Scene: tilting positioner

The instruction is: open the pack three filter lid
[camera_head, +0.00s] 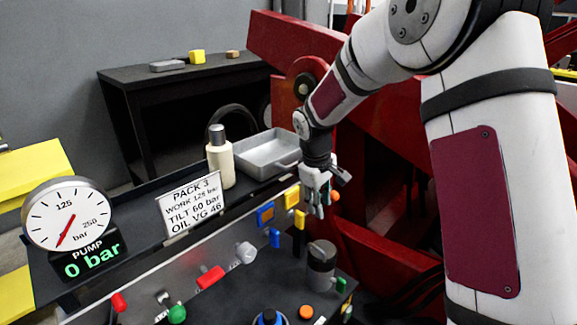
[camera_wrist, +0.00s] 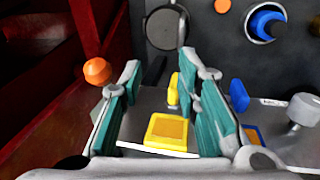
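A grey cylinder with a dark round lid (camera_head: 321,252), which looks like the filter, stands on the dark pack top right of centre. Its round top (camera_wrist: 167,28) is at the upper middle of the wrist view. The lid appears seated on it. My gripper (camera_head: 316,207) hangs above and behind the cylinder, apart from it, fingers pointing down. In the wrist view my gripper (camera_wrist: 160,64) has its two fingers wide apart with nothing between the tips. The pack sign (camera_head: 193,205) reads PACK 3.
A pump gauge (camera_head: 68,215) reads 0 bar. A blue fitting (camera_wrist: 265,22) is beside the filter. A cream bottle (camera_head: 220,160) and grey tray (camera_head: 268,153) stand behind.

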